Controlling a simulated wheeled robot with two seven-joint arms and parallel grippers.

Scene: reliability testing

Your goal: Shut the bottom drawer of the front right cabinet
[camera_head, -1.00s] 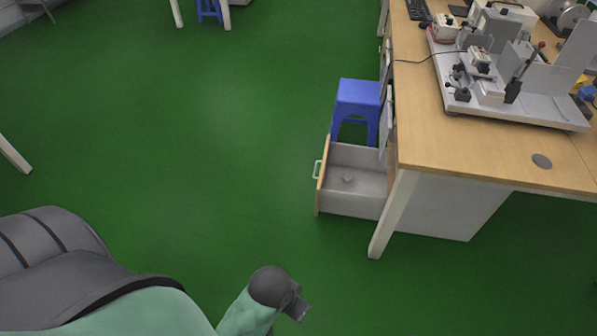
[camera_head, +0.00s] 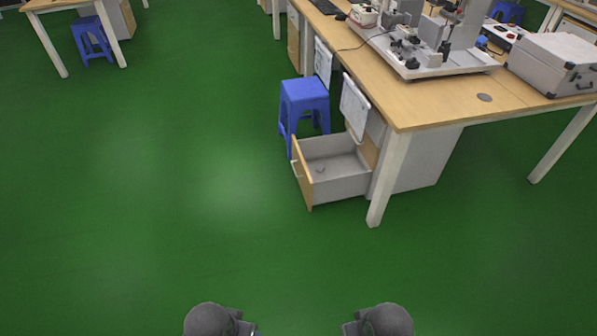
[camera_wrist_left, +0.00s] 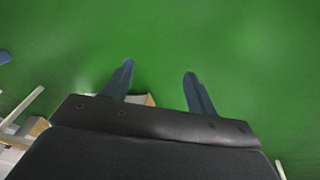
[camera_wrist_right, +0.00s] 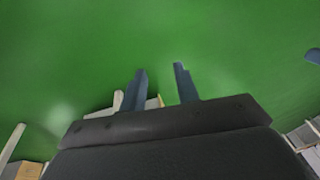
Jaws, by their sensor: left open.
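The bottom drawer (camera_head: 340,187) of the cabinet under the near end of the desk is pulled out to the left. It has grey sides, a wooden front (camera_head: 302,174) and a small object inside. The white cabinet body (camera_head: 425,165) stands behind the desk's front leg. My left gripper (camera_wrist_left: 158,85) is open and empty over the floor. My right gripper (camera_wrist_right: 159,75) has its two fingers apart with nothing between them. In the head view only my wrists show at the bottom edge, well short of the drawer.
A blue stool (camera_head: 304,100) stands just behind the drawer. The desk (camera_head: 430,105) carries a grey testing device (camera_head: 425,62) and a silver case (camera_head: 556,64). A white desk leg (camera_head: 388,180) stands right of the drawer. The green floor (camera_head: 180,200) is clear in front and left.

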